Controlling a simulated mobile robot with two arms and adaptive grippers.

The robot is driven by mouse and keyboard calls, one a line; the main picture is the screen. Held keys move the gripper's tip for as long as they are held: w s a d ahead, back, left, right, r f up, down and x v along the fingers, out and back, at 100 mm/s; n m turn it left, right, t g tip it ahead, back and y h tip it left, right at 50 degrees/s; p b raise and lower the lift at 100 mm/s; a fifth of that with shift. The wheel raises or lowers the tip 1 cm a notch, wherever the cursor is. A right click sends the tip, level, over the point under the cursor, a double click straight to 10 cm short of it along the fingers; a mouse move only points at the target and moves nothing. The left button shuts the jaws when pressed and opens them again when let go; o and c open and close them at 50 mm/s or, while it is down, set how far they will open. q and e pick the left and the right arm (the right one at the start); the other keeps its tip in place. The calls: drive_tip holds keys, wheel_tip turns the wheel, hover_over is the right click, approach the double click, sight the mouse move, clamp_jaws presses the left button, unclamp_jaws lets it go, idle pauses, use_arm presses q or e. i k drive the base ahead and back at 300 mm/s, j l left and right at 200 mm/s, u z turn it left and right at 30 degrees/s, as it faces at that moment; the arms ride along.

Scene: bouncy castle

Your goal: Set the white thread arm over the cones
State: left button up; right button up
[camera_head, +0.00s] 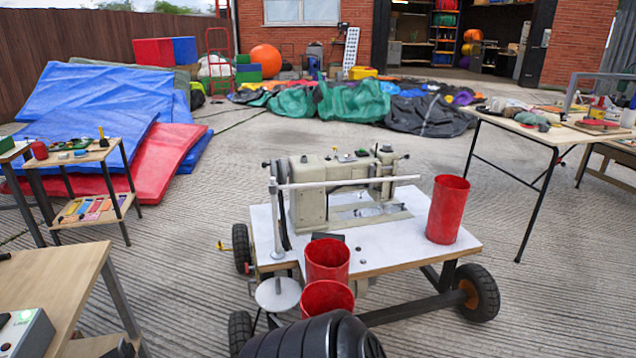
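A white thread arm (350,183) runs level from a white upright post (276,225) at the left of the cart top, in front of a cream sewing machine (312,195). Its free end points right, over the table. A round white disc (278,294) with a short upright pin sits low at the cart's front left corner, below the post. It looks bare. I cannot make out any thread cones on it. Three red open-topped cylinders stand at the cart: one at the right (447,210), two at the front (326,259). Neither gripper is in view.
The wheeled cart (400,262) has black tyres (478,292). Wooden tables stand at front left (50,285) and right (545,132). A small shelf stand (92,153) is at the left. Blue and red mats (85,100) lie behind it. Concrete is clear between cart and right table.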

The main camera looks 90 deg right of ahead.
sight(272, 189)
drive_tip(key=z, duration=1.75)
